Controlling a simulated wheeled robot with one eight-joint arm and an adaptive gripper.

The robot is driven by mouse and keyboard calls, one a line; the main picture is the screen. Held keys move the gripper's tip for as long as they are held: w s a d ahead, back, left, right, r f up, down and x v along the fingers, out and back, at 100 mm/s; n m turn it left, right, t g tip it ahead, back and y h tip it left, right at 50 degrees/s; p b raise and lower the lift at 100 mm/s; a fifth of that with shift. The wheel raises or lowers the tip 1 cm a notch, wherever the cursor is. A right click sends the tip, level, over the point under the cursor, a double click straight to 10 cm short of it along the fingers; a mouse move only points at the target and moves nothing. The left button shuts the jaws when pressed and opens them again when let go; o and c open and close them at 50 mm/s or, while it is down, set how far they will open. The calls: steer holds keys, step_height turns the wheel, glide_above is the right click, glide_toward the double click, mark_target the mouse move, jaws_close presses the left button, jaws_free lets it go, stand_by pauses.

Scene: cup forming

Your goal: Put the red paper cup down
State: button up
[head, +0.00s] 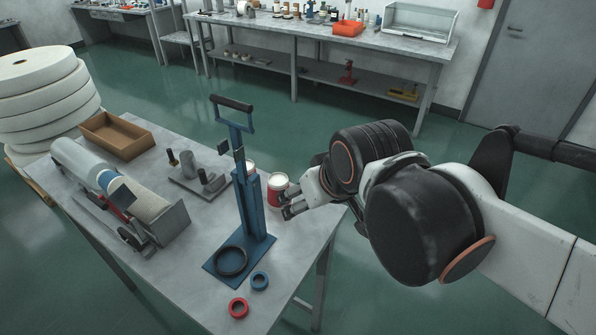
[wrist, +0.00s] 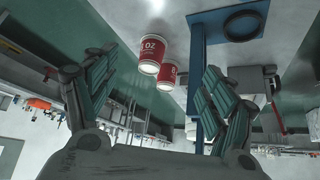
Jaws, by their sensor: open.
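A red and white paper cup (head: 278,187) stands at the table's far right edge, just beyond my fingertips in the head view. A second pale cup (head: 251,166) is mostly hidden behind the blue press. In the wrist view two red and white cups show close together, the nearer one (wrist: 152,50) larger and the other (wrist: 167,76) partly behind it. My gripper (head: 289,204) is open, with its fingers spread wide on either side of the cups in the wrist view (wrist: 158,78). Nothing is seen pinched between the fingers. I cannot tell whether a finger touches the cup.
The blue hand press (head: 250,205) stands left of my gripper on the grey table (head: 190,245). A metal fixture (head: 200,183), a roll machine (head: 125,195) and a brown tray (head: 117,135) are further left.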

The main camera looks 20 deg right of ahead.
steer(key=shift+s+f, duration=0.2)
steer(key=shift+s, duration=0.9)
steer(key=shift+f, duration=0.1)
step_height(320, 180, down, 4)
steer(key=b, duration=0.3)
steer(key=shift+r+b, duration=0.25)
steer(key=shift+b, duration=0.05)
stand_by(0.5)
